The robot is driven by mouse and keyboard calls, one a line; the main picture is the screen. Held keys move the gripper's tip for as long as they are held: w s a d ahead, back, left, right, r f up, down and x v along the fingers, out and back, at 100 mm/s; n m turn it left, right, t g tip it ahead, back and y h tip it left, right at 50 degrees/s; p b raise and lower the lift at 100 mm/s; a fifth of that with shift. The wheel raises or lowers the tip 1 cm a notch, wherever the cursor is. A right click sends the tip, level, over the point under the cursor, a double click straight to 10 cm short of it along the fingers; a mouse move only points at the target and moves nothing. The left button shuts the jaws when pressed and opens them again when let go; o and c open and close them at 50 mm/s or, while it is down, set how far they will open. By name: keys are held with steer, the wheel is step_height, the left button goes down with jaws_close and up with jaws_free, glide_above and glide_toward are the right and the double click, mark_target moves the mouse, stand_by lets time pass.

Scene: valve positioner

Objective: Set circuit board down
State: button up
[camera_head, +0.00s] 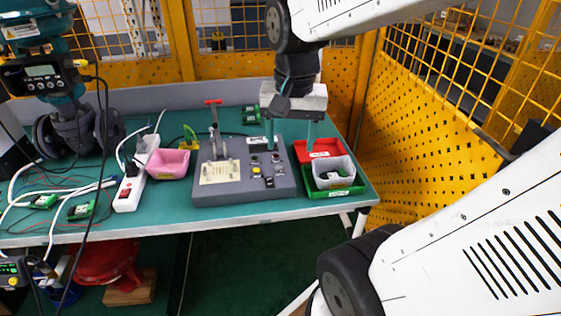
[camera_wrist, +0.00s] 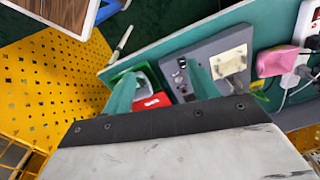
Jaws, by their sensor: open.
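A small green circuit board (camera_head: 250,115) lies at the back of the teal table, behind the grey test panel (camera_head: 243,185). Two similar boards (camera_head: 82,210) (camera_head: 45,201) lie among wires at the left. A pale grey bin (camera_head: 333,168) stands in the green tray (camera_head: 318,191), and something small and green shows inside it, too small to identify surely. My gripper (camera_head: 291,147) is open, pointing down above the panel's right edge and the red tray (camera_head: 318,149).
Yellow perforated fencing (camera_head: 420,150) closes the right side. Cables cover the table's left part.

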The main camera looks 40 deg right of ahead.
steer(key=s+a+n, duration=0.7)
steer(key=s+n, duration=0.1)
steer(key=shift+a+r+n, duration=0.25)
steer(key=shift+r+n, duration=0.15)
stand_by(0.6)
